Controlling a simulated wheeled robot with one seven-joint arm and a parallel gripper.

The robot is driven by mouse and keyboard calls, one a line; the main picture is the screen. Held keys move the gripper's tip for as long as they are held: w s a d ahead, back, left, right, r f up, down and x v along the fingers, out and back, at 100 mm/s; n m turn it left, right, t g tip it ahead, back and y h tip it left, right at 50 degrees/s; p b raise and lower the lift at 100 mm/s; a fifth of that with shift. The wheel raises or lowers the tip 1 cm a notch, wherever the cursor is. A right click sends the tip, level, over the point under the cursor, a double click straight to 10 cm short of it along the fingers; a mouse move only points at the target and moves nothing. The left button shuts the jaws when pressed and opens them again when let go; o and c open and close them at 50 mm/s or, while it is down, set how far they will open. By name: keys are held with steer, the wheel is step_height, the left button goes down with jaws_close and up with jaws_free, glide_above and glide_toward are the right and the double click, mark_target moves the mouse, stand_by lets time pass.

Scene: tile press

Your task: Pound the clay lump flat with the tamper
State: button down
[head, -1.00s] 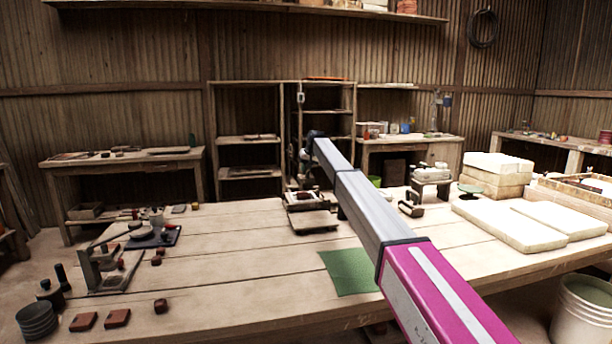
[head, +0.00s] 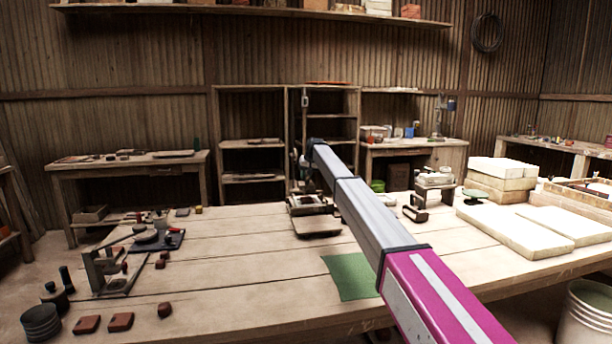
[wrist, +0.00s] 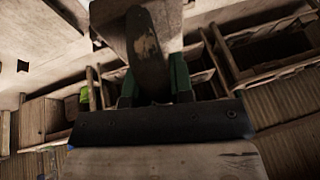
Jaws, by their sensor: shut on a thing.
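My gripper (wrist: 152,88) shows in the wrist view with its green fingers shut on a worn wooden handle, which I take to be the tamper (wrist: 147,50). A pale block lies behind the handle at the top of that view; I cannot tell whether it is the tamper's head. In the head view my arm reaches away over the table and hides most of the gripper and tamper. A wooden mould-like frame (head: 310,204) sits on the table just below the arm's far end. I cannot make out the clay lump for certain.
The wooden table (head: 235,265) has clear room in the middle. A green mat (head: 351,277) lies near the front. A tool stand (head: 108,272) and small reddish blocks (head: 121,322) are at left. Pale slabs (head: 515,232) are at right, with a bucket (head: 587,318) beside the table.

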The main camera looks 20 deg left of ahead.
mark_target(306, 185)
step_height(306, 185, down, 6)
steer(key=shift+r, duration=0.1)
step_height(306, 185, up, 6)
steer(key=shift+r, duration=0.2)
steer(key=shift+w+d+f, duration=0.25)
steer(key=shift+f, duration=0.1)
steer(key=shift+f, duration=0.15)
